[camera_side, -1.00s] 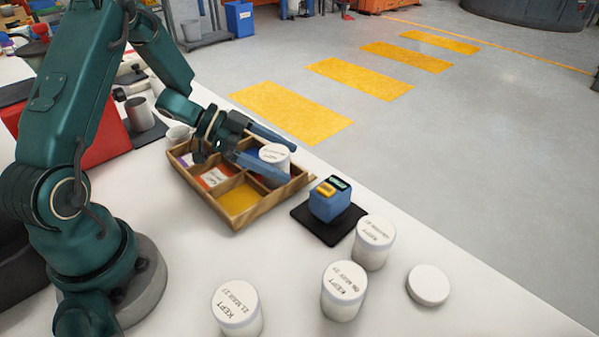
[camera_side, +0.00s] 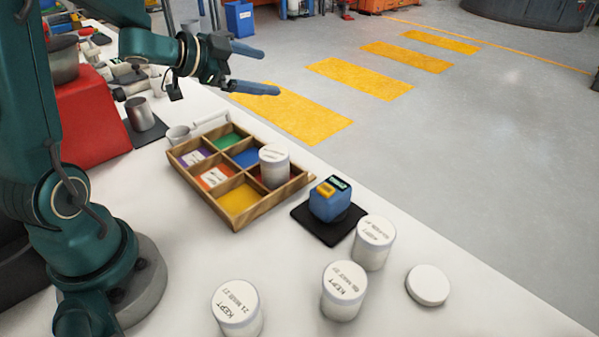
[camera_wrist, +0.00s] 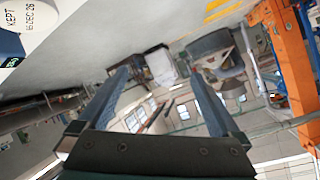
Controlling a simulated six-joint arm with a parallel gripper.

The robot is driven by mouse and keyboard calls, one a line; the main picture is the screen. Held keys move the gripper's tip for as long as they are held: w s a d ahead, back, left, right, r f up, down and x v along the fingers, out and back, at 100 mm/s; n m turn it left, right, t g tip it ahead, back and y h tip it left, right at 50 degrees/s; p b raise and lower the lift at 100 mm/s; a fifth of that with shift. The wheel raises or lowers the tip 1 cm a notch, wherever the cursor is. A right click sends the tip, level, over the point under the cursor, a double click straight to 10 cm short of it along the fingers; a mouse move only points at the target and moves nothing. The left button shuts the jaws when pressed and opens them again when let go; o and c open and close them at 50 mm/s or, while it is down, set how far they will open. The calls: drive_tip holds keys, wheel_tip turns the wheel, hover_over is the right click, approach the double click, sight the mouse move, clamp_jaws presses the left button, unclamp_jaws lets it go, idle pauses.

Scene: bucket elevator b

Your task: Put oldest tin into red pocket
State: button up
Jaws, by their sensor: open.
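A white tin (camera_side: 274,166) stands upright in the dark red pocket at the right of the wooden tray (camera_side: 240,222); its label is too small to read in the side view. Three more white tins marked KEPT stand on the table: one front left (camera_side: 237,310), one front middle (camera_side: 343,292), one further back (camera_side: 375,243). The front left label seems to read 21 MAR; the middle one seems to read MAY. My gripper (camera_side: 268,70) is open and empty, raised behind the tray, apart from every tin. In the wrist view its fingers (camera_wrist: 161,75) are spread with nothing between.
The tray's other pockets are purple, green, orange, blue and yellow. A blue device (camera_side: 332,203) stands on a black mat beside the tray. A round white lid or disc (camera_side: 428,285) lies at the right. A metal cup (camera_side: 140,113) and a red box (camera_side: 92,130) are at the left.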

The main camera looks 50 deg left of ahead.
wheel_tip(320, 180, up, 4)
drive_tip(key=s+n+y, duration=0.2)
drive_tip(key=n+y, duration=0.1)
drive_tip(key=y, duration=0.1)
drive_tip(key=s+d+f+n+g+h, duration=0.1)
drive_tip(key=s+d+f+n+g, duration=0.1)
drive_tip(key=s+d, duration=0.5)
drive_tip(key=s+d+f+n+g+h, duration=0.1)
drive_tip(key=s+d+g, duration=0.4)
drive_tip(key=s, duration=0.7)
wheel_tip(320, 180, down, 2)
drive_tip(key=shift+d+f+n+h, duration=0.25)
drive_tip(key=shift+d+n+h, duration=0.25)
drive_tip(key=shift+d, duration=0.4)
